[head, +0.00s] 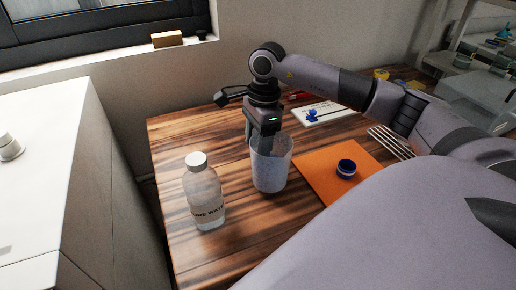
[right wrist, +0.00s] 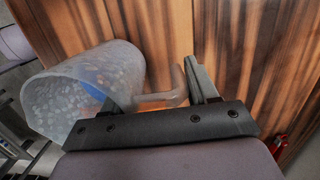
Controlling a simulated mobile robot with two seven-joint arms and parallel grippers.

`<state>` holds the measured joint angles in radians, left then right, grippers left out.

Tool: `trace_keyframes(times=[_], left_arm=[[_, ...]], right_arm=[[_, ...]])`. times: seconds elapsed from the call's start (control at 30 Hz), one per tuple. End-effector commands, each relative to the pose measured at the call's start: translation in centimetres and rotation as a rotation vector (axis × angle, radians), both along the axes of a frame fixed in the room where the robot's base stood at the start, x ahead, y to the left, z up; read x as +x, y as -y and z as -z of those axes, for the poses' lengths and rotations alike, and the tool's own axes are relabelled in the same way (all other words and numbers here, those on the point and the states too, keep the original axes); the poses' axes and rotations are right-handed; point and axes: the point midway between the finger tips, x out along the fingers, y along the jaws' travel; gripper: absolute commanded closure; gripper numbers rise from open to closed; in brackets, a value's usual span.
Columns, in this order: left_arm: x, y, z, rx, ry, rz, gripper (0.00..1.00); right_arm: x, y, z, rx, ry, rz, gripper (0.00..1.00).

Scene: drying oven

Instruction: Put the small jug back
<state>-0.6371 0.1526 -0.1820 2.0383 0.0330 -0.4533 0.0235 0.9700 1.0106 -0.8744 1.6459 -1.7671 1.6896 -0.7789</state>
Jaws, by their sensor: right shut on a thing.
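The small jug (head: 270,172) is a translucent, frosted cup with a speckled look. It stands about upright at the middle of the wooden table, left of the orange mat. I cannot tell whether its base touches the table. My right gripper (head: 262,133) comes down from above at the jug's far rim side and is shut on its handle. In the right wrist view the jug (right wrist: 85,92) lies to the left, and its handle (right wrist: 168,99) reaches to the gripper finger (right wrist: 203,82). My left gripper is in neither view.
A capped bottle (head: 205,195) stands close left of the jug. A white board (head: 325,115) with blue items and a wire rack (head: 392,140) are behind. Table (head: 180,135) is clear at back left.

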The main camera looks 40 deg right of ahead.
Motion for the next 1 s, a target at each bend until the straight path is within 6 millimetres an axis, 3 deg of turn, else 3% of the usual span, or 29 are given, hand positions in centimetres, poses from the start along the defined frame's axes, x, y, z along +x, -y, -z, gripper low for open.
trace_keyframes(times=[0.13, 0.5, 0.53, 0.6, 1.0], left_arm=[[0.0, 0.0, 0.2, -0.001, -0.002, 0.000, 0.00], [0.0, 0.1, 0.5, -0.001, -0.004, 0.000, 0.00], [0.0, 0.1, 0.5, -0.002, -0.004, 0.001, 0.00], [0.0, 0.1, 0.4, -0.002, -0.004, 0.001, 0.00], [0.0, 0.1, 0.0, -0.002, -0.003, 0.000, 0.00]], right_arm=[[0.0, 0.0, 2.0, 0.000, -0.001, 0.000, 0.94], [0.0, 0.0, 2.5, 0.001, 0.000, -0.001, 0.94], [0.0, 0.0, 2.5, 0.000, 0.000, -0.001, 0.38], [0.0, 0.0, 2.4, 0.000, 0.000, -0.001, 0.16], [0.0, 0.0, 1.8, 0.001, 0.001, -0.001, 0.16]])
